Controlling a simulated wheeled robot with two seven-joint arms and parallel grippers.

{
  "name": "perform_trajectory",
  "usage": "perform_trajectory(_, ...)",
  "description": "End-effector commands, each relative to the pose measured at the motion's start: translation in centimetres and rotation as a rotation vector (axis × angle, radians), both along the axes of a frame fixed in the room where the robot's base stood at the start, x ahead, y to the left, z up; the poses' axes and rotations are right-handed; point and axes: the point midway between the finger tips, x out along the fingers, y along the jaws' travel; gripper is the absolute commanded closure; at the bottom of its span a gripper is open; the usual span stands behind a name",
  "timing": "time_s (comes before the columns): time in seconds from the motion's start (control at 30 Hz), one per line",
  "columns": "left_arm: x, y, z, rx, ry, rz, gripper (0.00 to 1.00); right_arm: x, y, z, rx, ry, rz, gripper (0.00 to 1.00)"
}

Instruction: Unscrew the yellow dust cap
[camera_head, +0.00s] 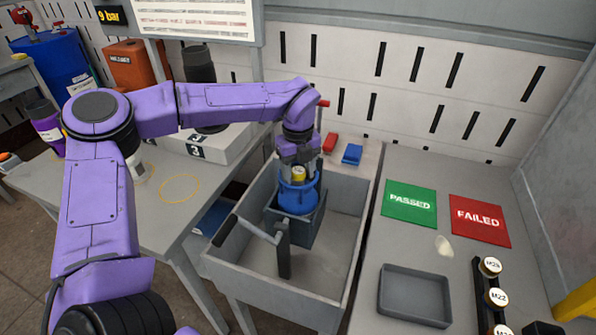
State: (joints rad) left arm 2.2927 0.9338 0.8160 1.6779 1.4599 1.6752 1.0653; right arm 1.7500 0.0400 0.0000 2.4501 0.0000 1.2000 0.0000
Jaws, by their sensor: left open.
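The yellow dust cap (298,173) sits on top of a blue cylinder (297,196), which stands upright in a grey holder (303,230) inside a grey trough. My left gripper (298,165) points down from above, its fingers at the cap. The gripper is open, with a finger to each side of the cap; I cannot tell whether they touch it. The gripper hides part of the cap's top. My right gripper is not in view.
The trough (345,275) has a grey lever (250,229) at its front left. On the right table are a green PASSED mat (409,204), a red FAILED mat (480,220), an empty grey tray (414,296) and a black rack (482,290) with several capped gauges.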

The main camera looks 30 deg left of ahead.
Motion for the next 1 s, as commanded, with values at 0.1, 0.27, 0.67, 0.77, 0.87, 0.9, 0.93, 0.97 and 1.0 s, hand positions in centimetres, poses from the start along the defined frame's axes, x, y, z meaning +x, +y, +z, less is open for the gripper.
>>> perform_trajectory(0.1,0.0,0.0,0.0,0.001,0.001,0.0,0.71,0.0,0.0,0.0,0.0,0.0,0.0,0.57)
perform_trajectory(0.27,0.0,0.0,-0.1,0.0,0.001,-0.001,0.53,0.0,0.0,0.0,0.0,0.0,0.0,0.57)
perform_trajectory(0.67,0.1,0.0,1.2,0.0,-0.004,0.0,0.33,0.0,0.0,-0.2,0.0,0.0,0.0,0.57)
perform_trajectory(0.77,0.1,0.0,3.5,0.0,-0.007,0.001,0.33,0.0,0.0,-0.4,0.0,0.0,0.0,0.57)
perform_trajectory(0.87,0.1,0.0,6.1,0.001,-0.009,0.0,0.33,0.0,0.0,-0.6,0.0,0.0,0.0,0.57)
perform_trajectory(0.9,0.1,0.0,7.0,0.001,-0.008,0.001,0.33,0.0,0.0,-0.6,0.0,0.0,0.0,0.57)
perform_trajectory(0.93,0.0,0.0,7.7,0.001,-0.008,0.0,0.33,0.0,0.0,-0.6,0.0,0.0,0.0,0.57)
perform_trajectory(0.97,0.0,0.0,8.3,0.001,-0.006,0.001,0.33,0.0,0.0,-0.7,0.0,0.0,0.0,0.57)
perform_trajectory(1.0,0.0,0.0,8.9,0.001,-0.004,0.001,0.33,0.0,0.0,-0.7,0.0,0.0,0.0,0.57)
